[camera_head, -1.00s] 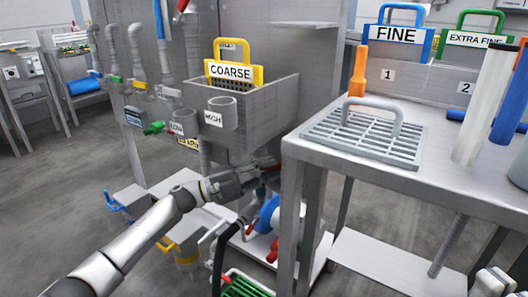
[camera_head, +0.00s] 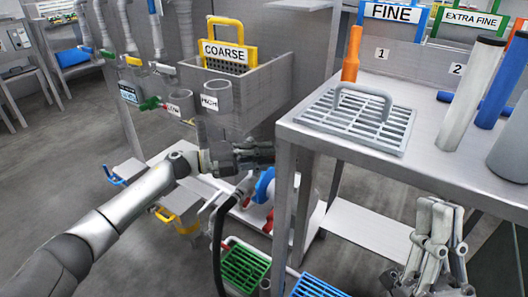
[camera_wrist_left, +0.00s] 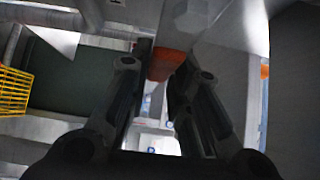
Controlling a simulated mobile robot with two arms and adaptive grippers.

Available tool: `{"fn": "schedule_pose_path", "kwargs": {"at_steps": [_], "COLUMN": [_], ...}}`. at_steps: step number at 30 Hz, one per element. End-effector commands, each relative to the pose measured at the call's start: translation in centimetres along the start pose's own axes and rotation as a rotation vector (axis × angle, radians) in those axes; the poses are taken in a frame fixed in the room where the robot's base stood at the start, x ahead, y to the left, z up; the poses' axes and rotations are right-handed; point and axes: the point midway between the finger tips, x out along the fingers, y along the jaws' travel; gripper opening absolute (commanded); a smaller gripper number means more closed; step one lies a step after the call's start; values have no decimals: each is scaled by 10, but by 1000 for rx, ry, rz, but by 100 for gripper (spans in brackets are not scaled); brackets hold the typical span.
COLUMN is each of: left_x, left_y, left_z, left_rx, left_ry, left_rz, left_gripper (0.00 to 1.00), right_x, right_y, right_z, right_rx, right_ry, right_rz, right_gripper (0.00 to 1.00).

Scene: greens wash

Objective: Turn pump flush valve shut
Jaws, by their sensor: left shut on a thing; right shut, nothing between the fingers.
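My left gripper (camera_head: 262,155) is under the front of the grey tank with the COARSE basket, left of the table corner. In the left wrist view its fingers (camera_wrist_left: 160,85) are on either side of a red-orange handle (camera_wrist_left: 165,65), and the gripper is shut on it. I cannot tell from its surroundings whether this handle is the pump flush valve. The blue pump (camera_head: 265,186) sits low behind the table leg, with a red handle (camera_head: 269,221) near it. My right gripper (camera_head: 440,208) is shut and empty, at the lower right beside the table.
A black hose (camera_head: 217,245) hangs below my left gripper.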

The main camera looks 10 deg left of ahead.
Motion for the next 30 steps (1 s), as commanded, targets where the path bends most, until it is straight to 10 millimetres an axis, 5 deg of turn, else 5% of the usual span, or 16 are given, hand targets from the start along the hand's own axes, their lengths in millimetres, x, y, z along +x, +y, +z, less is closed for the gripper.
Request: {"fn": "schedule_pose_path", "kwargs": {"at_steps": [13, 14, 19, 30], "left_x": [0, 0, 0, -4], "left_y": [4, 4, 3, 2], "left_z": [-1, -1, -1, 0], "left_rx": [8, 8, 7, 6], "left_ry": [2, 2, 2, 0], "left_rz": [10, 10, 9, 7], "left_gripper": [0, 21, 41, 41], "right_x": [0, 0, 0, 0], "right_y": [0, 0, 0, 1], "right_z": [3, 3, 3, 3], "right_rx": [-1, -1, -1, -2], "right_ry": [-18, -18, -18, -16], "right_rz": [0, 0, 0, 0], "right_gripper": [0, 0, 0, 0]}}
